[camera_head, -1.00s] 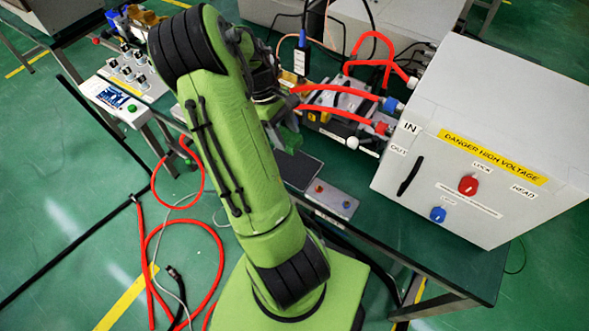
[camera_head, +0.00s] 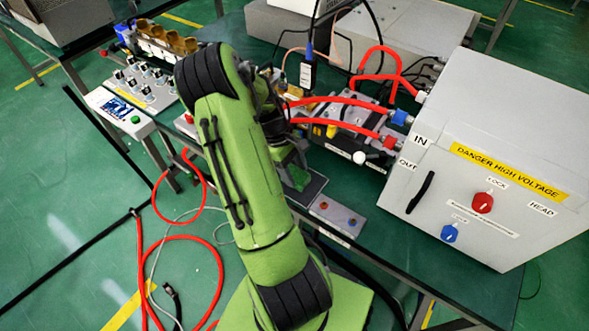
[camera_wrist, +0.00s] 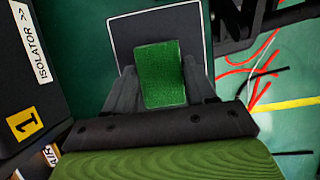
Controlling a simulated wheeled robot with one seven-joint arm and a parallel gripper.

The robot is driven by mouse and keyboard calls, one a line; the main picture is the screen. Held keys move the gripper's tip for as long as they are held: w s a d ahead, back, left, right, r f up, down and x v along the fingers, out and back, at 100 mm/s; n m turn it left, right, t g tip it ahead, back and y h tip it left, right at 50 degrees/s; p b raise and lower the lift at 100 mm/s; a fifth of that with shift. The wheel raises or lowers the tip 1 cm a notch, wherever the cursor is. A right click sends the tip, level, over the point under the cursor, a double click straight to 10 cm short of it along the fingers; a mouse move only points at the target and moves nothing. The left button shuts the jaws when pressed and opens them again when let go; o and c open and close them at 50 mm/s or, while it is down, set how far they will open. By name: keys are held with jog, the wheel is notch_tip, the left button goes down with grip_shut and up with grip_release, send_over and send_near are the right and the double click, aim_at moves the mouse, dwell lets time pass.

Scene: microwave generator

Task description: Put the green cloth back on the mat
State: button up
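The green cloth (camera_wrist: 161,75) is a small, block-like green piece between the two fingers of my gripper (camera_wrist: 160,72) in the wrist view. The fingers lie against its left and right sides, so my gripper is shut on it. Behind it in that view is the dark mat (camera_wrist: 125,35) with a thin white border. In the head view the cloth (camera_head: 298,178) shows over the mat (camera_head: 312,188), just right of my arm. I cannot tell whether the cloth touches the mat. My arm hides the mat's left part and most of the gripper in the head view.
A small box with two buttons (camera_head: 337,215) stands right beside the mat. A large "DANGER HIGH VOLTAGE" box (camera_head: 500,160) is at the right. Red hoses (camera_head: 340,101) and bench parts lie behind the mat. A black isolator part (camera_wrist: 35,70) is close at the wrist view's left.

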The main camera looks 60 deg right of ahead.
jog(key=o, duration=0.4)
jog(key=a+p+v, duration=0.1)
jog(key=p+v, duration=0.2)
jog(key=v, duration=0.9)
jog(key=w+a+r+t, duration=0.3)
jog(key=w+a+r, duration=0.2)
jog(key=a+r, duration=0.2)
jog(key=a+r+t+h, duration=0.15)
jog(key=a+r, duration=0.35)
jog(key=a, duration=0.5)
jog(key=s+a+r+t, duration=0.1)
jog(key=s+a+t, duration=0.1)
jog(key=a, duration=0.2)
jog(key=s+a+r+n+t, duration=0.1)
jog(key=s+a+r, duration=0.1)
jog(key=a, duration=0.3)
jog(key=s+a+r+t, duration=0.1)
jog(key=s+a+t, duration=0.1)
jog(key=s+a, duration=0.2)
jog(key=shift+a+r+n+t+y, duration=0.15)
jog(key=shift+a+n+t+y, duration=0.25)
jog(key=shift+a, duration=0.35)
